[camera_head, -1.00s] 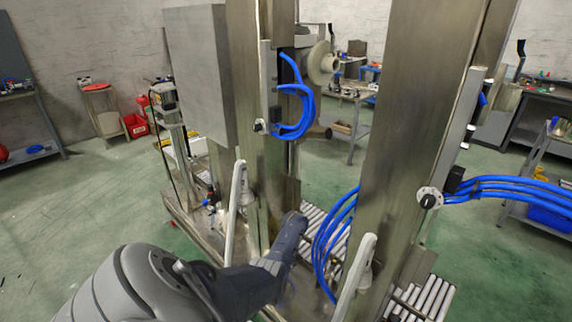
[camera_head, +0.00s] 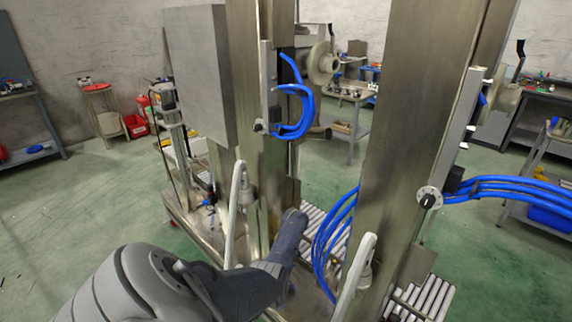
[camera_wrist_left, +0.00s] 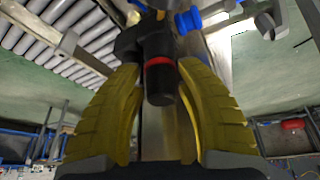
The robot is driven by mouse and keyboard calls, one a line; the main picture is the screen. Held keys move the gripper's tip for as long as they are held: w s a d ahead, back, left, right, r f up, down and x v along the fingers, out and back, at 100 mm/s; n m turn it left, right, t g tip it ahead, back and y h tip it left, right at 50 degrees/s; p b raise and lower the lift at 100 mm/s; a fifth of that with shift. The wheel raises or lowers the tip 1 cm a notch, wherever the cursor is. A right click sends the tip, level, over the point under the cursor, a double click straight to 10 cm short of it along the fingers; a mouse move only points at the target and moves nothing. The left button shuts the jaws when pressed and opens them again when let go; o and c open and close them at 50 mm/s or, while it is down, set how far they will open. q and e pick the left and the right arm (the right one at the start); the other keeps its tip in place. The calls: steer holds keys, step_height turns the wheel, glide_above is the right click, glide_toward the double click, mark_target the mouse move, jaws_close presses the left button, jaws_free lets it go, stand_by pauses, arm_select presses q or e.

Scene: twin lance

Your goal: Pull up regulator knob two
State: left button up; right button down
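In the left wrist view, a black cylindrical knob (camera_wrist_left: 160,84) with a red ring hangs from a dark fitting. My left gripper (camera_wrist_left: 160,70) has yellow ribbed fingers, one on each side of the knob. Which numbered regulator this is cannot be read. My right gripper is not in view.
Two tall metal columns (camera_head: 415,110) stand ahead, with blue hoses (camera_head: 335,235) and light upright levers (camera_head: 355,275) close to my arm. Black dials (camera_head: 429,200) sit on the columns' sides. A roller conveyor (camera_head: 425,297) lies low behind. Green floor is open at left.

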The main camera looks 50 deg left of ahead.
arm_select(q)
steer(key=o, duration=0.4)
steer(key=shift+v, duration=5.95)
